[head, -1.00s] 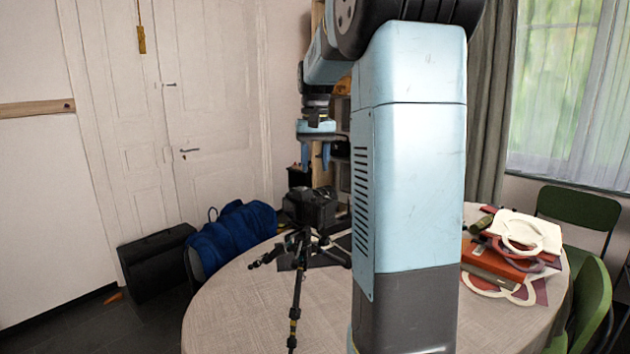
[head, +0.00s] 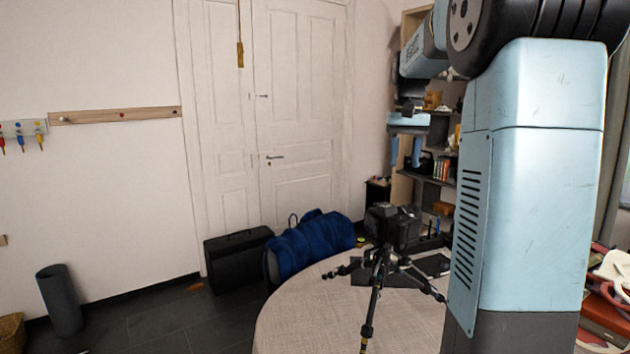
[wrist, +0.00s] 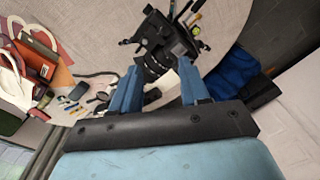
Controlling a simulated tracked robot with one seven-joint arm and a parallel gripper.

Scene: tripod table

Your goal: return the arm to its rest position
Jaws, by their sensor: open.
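My gripper (head: 405,152) hangs from my arm above the far side of the round table (head: 300,310), in front of the shelf. Its two blue fingers point down and stand apart, with nothing between them in the head view. In the wrist view my gripper (wrist: 158,92) is open, its fingers spread above the table. A black camera (head: 392,226) on a small tripod (head: 374,300) stands on the table below the gripper, apart from it. The camera also shows in the wrist view (wrist: 160,50). My upper arm hides part of the table on the right.
A blue bag (head: 312,243) and a black case (head: 237,258) are on the floor left of the table. A shelf (head: 432,180) stands behind the gripper. Floor at lower left is mostly clear.

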